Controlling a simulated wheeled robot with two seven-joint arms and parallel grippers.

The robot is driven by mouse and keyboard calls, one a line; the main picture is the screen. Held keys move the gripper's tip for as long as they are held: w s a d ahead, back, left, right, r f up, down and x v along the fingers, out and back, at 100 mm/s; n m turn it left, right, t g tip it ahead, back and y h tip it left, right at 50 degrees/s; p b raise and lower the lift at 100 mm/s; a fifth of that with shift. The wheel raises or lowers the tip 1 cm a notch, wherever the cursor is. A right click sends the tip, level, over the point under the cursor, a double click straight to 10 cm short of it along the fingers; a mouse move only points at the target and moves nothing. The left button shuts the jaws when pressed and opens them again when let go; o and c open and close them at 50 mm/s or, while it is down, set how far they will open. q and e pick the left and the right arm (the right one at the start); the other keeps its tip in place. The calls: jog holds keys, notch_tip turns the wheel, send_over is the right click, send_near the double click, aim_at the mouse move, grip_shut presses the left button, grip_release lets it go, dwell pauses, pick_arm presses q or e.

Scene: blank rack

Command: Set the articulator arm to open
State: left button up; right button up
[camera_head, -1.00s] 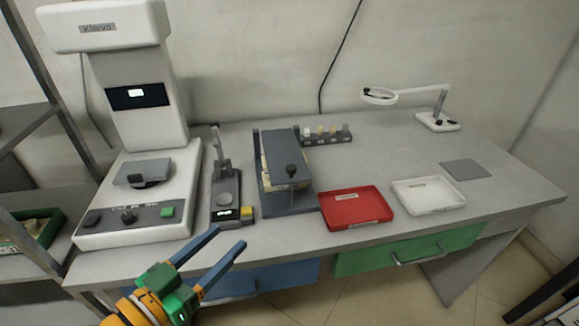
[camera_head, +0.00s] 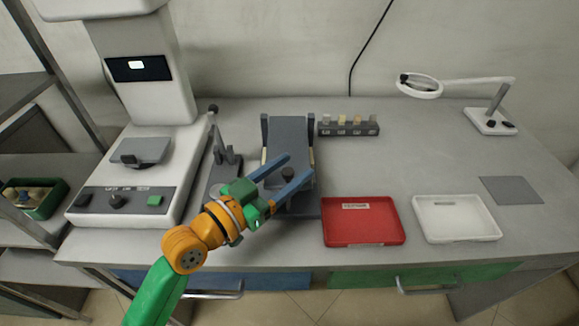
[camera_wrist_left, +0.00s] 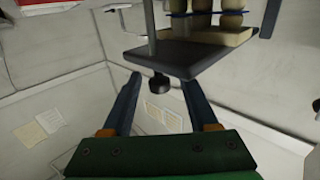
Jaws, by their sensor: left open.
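The articulator is a grey hinged device in the middle of the bench, with its flat upper arm (camera_head: 288,134) lying down over cream models (camera_head: 264,160). A dark knob (camera_head: 288,173) sits at the arm's front edge. My left gripper (camera_head: 299,165) is open, with its two blue fingers on either side of the knob in the picture. In the left wrist view, the knob (camera_wrist_left: 158,84) shows between the open fingers (camera_wrist_left: 161,80), below the dark plate (camera_wrist_left: 190,58) and models (camera_wrist_left: 205,40). No contact with the knob is visible. My right gripper is not in view.
A white machine (camera_head: 150,90) and a small dark stand (camera_head: 222,150) are to the left. A red tray (camera_head: 362,238) and a white tray (camera_head: 457,232) lie to the right. A vial rack (camera_head: 348,131) stands behind, and a magnifier lamp (camera_head: 492,122) at the back right.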

pick_arm(q)
jog(key=shift+s+a, duration=0.1)
jog(key=shift+c, duration=1.1)
grip_shut()
jog(key=shift+r, duration=0.1)
